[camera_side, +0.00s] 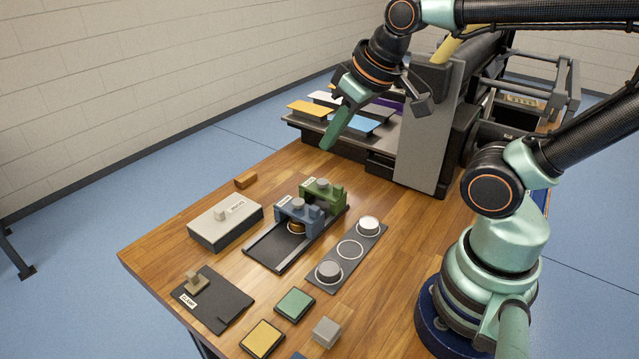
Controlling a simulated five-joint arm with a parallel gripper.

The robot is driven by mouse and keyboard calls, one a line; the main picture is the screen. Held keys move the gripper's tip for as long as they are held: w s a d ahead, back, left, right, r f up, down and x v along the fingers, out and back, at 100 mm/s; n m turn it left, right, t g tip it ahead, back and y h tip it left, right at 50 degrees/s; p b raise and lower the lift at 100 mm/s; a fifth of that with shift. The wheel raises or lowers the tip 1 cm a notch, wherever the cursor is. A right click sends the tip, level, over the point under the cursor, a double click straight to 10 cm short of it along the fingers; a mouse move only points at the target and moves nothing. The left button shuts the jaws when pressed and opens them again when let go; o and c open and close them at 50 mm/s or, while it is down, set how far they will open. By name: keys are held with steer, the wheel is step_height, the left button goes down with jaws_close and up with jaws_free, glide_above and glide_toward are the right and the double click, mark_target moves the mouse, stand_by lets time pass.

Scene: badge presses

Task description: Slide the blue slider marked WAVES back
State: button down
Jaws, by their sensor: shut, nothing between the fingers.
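The blue slider (313,222) is a bridge-shaped block with a grey knob on top and a small white label too small to read. It stands on a dark track (262,254), in front of a similar green slider (335,200) that also has a grey knob and label. A round gold-brown piece (296,228) shows under the blue slider's arch. My gripper (328,145) is shut and empty. It hangs in the air above and behind the sliders, fingers pointing down, apart from both.
Beside the track are a grey box (236,228) with a knob, a dark plate (235,298) labelled CLAMP, and a strip (330,252) with round discs. Green (295,304) and yellow (263,338) pads and a grey cube (326,332) lie in front. A large machine (425,140) stands behind.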

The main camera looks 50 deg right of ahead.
steer(key=c, duration=0.8)
jaws_free()
steer(key=shift+w, duration=0.15)
steer(key=g, duration=0.6)
glide_above(314, 208)
step_height(314, 208, down, 6)
step_height(314, 208, down, 12)
steer(key=shift+d+f, duration=0.1)
steer(key=shift+f, duration=0.1)
jaws_close()
stand_by(0.3)
